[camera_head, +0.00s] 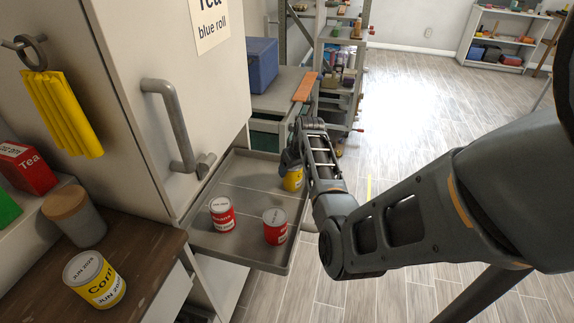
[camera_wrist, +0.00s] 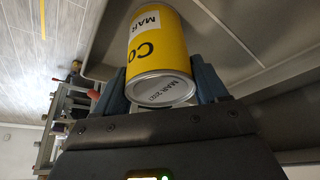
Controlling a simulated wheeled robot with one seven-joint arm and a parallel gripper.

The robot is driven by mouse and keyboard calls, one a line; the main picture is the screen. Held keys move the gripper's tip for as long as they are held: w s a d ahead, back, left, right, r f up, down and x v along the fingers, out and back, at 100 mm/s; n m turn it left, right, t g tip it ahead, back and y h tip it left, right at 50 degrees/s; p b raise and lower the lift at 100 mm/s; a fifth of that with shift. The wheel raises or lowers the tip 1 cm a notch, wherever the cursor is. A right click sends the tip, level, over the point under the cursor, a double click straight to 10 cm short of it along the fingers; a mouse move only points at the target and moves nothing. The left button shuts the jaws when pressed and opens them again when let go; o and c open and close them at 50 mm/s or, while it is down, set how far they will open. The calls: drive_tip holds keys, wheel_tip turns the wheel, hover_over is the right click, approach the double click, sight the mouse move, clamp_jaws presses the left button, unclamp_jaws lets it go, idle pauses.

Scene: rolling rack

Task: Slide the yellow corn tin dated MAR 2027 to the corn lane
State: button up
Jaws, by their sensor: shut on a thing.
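The yellow corn tin (camera_head: 293,180) stands at the far right of the grey tray (camera_head: 190,240), partly hidden by my gripper (camera_head: 292,158). In the wrist view the tin (camera_wrist: 158,48) shows "Co" on its side and "MAR 2027" on its lid. My gripper's blue-grey fingers (camera_wrist: 162,82) are shut on it, one on each side. Thin lines divide the tray into lanes; no lane label is readable, so I cannot tell which is the corn lane.
Two red tins, a left one (camera_head: 222,214) and a right one (camera_head: 275,226), stand nearer on the tray. Another yellow corn tin (camera_head: 95,280), dated JUN, stands on the wooden counter (camera_head: 140,262). A cabinet door with a grey handle (camera_head: 172,125) rises beside the tray's left side.

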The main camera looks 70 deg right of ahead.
drive_tip(key=shift+s, duration=0.25)
drive_tip(key=o, duration=1.4)
drive_tip(key=shift+b+v, duration=0.3)
drive_tip(key=shift+v, duration=3.6)
drive_tip(key=shift+s, duration=0.15)
